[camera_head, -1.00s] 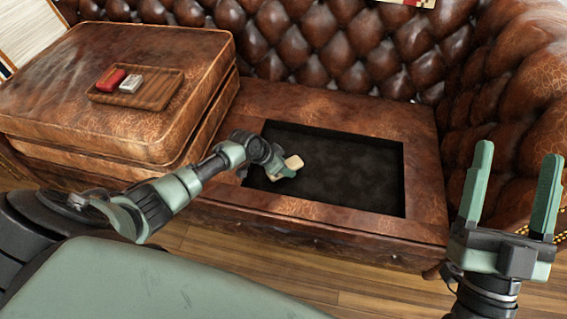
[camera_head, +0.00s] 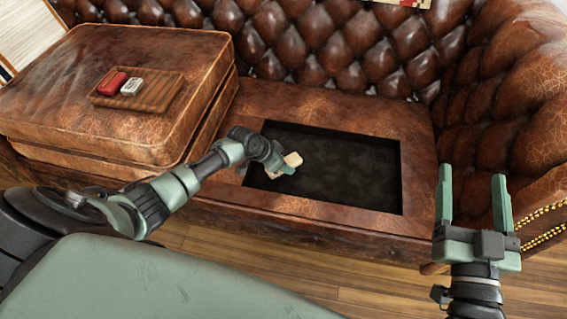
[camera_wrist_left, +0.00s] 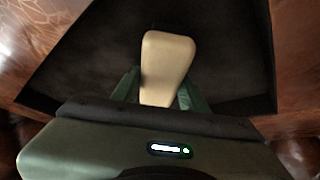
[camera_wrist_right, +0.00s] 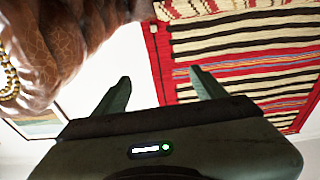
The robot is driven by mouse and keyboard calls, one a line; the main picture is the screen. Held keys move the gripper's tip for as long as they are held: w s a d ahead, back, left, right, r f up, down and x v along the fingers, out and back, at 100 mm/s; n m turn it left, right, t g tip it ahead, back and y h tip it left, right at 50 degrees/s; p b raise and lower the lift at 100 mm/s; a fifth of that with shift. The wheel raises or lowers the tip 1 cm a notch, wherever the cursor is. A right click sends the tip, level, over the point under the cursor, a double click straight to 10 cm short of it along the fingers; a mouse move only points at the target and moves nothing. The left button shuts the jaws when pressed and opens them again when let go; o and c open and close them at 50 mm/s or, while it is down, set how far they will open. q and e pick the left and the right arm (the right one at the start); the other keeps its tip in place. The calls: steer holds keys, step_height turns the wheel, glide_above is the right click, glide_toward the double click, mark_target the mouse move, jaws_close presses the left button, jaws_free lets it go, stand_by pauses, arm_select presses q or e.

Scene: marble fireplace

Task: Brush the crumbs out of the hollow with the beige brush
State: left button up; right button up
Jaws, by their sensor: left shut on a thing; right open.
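The beige brush (camera_head: 293,159) is held by my left gripper (camera_head: 284,169) at the left part of the dark hollow (camera_head: 345,172) in the sofa seat. In the left wrist view the brush (camera_wrist_left: 167,62) sits between the green fingers, over the hollow's dark floor (camera_wrist_left: 100,60). Its bristles are hidden, and I cannot tell whether it touches the floor. No crumbs can be made out. My right gripper (camera_head: 473,200) is open and empty in front of the sofa's right arm. In the right wrist view its fingers (camera_wrist_right: 163,92) are apart with nothing between them.
Stacked leather cushions (camera_head: 120,95) stand left of the hollow, with a wooden tray (camera_head: 148,95) on top holding a red item (camera_head: 112,83) and a white item (camera_head: 132,86). The tufted sofa back (camera_head: 330,45) and the right armrest (camera_head: 510,110) bound the seat. A striped rug (camera_wrist_right: 240,55) hangs behind.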

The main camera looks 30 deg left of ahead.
arm_select(q)
steer(key=shift+r+p, duration=0.35)
steer(key=shift+r, duration=0.05)
steer(key=shift+r+p, duration=0.35)
steer(key=shift+p, duration=0.05)
steer(key=shift+r+p, duration=0.35)
steer(key=shift+p, duration=0.05)
steer(key=shift+r+p, duration=0.4)
arm_select(e)
steer(key=shift+s+d+f+g+h, duration=0.65)
steer(key=shift+s+f+g, duration=0.45)
steer(key=shift+f+g, duration=1.55)
steer(key=shift+s+d+f+g+h, duration=0.6)
steer(key=shift+s+f+g, duration=0.6)
steer(key=shift+f, duration=2.75)
arm_select(q)
steer(key=shift+r+p, duration=0.7)
steer(key=shift+p, duration=0.05)
steer(key=shift+r+p, duration=0.65)
steer(key=shift+p, duration=0.1)
arm_select(e)
steer(key=s+d+f+g+h, duration=0.1)
steer(key=s+f+g, duration=0.2)
steer(key=s, duration=0.3)
steer(key=s+d+f+m+g+h, duration=0.1)
steer(key=s+d+f+g, duration=0.1)
steer(key=s+f+g, duration=0.2)
steer(key=shift+s+d+g, duration=0.2)
steer(key=shift+s+g, duration=0.35)
steer(key=shift+s, duration=1.1)
